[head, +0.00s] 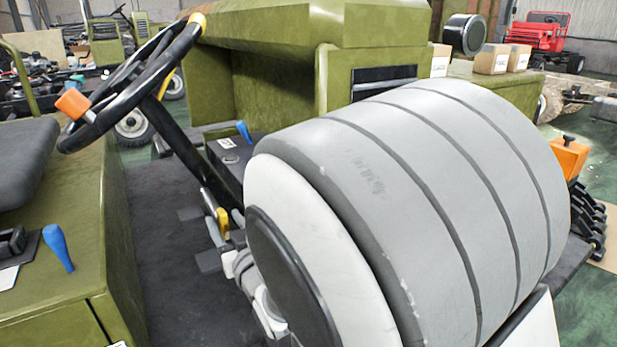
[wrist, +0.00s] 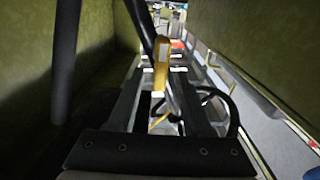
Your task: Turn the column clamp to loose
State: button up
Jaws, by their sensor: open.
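The steering column (head: 178,140) is a black slanted tube under the steering wheel (head: 128,88). A yellow lever (head: 222,224), which looks like the column clamp's handle, is low by the column, beside my gripper (head: 212,205). In the wrist view the yellow lever (wrist: 161,62) stands nearly upright, between or just beyond the fingertips of my gripper (wrist: 157,88). The two dark fingers are apart. I cannot tell whether either touches the lever. The clamp body is hidden, and its marking is not legible.
Green vehicle panels flank the dark footwell floor (head: 165,250). Blue-handled levers stand on the left seat box (head: 58,248) and by the dash (head: 244,131). My large grey arm link covers much of the right side.

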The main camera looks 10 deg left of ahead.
jog(key=shift+x, duration=1)
grip_shut()
